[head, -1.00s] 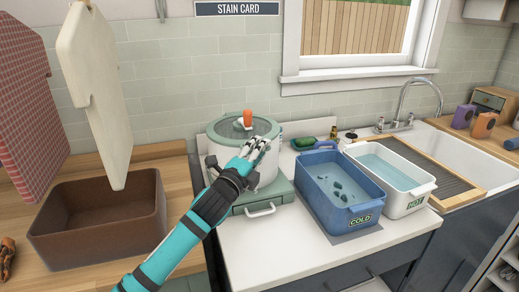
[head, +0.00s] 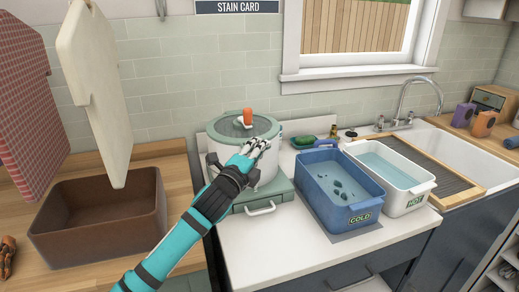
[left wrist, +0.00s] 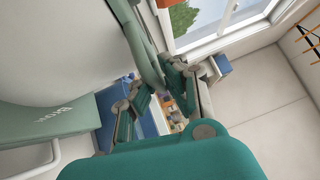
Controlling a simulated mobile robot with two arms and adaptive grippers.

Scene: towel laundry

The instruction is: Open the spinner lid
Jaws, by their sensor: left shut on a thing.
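The spinner (head: 262,172) is a white drum on a green base. Its round lid (head: 225,128) has a green rim, a see-through top and an orange knob (head: 248,117). The lid lies level on the drum. My left gripper (head: 257,147) is at the front right edge of the lid, shut on the lid's rim. In the left wrist view the green lid rim (left wrist: 143,50) runs down to the fingers (left wrist: 160,90), beside the white drum (left wrist: 55,45). The exact contact is partly hidden by the fingers. My right gripper is not in view.
A blue COLD tub (head: 373,212) and a white HOT tub (head: 411,204) stand right of the spinner. A brown bin (head: 100,238) is at left, under a hanging cream cloth (head: 95,90). The white counter front (head: 280,245) is clear.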

